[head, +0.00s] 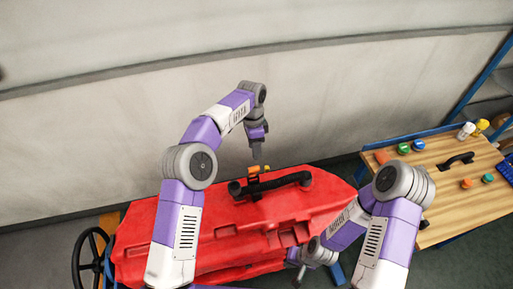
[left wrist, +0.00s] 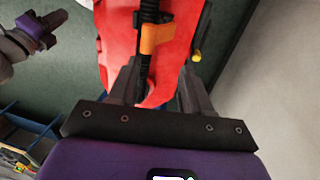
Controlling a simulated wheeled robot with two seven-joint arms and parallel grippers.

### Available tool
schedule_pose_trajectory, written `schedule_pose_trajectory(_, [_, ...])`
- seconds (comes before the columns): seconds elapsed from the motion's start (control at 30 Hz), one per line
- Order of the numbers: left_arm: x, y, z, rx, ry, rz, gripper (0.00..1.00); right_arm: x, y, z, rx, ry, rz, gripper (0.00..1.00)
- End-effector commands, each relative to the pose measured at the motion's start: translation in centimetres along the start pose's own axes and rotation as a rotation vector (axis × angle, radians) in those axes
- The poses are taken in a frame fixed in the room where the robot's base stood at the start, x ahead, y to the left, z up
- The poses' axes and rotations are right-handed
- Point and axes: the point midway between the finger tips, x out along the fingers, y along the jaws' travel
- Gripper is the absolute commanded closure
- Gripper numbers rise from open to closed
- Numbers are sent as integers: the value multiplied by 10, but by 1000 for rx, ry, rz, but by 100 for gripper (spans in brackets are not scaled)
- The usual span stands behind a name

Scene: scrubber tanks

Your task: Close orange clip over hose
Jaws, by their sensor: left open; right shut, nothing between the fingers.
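The orange clip (head: 254,170) stands at the back of the red tank, just behind and above the black hose (head: 290,181). In the left wrist view the clip (left wrist: 155,38) shows ahead of the fingers, next to a black part; I cannot tell how far it is closed. My left gripper (head: 258,157) points down just above the clip, apart from it as far as I can see. Its fingers (left wrist: 161,72) are open with nothing held between them. My right gripper (head: 299,279) is low at the tank's front right, shut and empty, partly hidden by my arm.
The red tank (head: 165,225) fills the middle. A wooden workbench (head: 455,205) with coloured caps and a black handle stands at the right. A black handwheel (head: 88,262) is at the lower left. A pale wall (head: 90,130) rises behind the tank.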

Motion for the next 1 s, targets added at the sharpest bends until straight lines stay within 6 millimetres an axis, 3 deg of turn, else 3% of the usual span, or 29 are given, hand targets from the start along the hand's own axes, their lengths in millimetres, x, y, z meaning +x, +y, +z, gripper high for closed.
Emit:
schedule_pose_trajectory(0.5, [65,0,1,1,-3,1,52,-7,-2,2,1,-4,1,100])
schedule_pose_trajectory(0.87, [72,0,0,0,-1,-1,52,-7,-2,2,1,-4,1,100])
schedule_pose_trajectory(1.0, [72,0,0,0,-1,-1,71,-7,-2,2,1,-4,0,100])
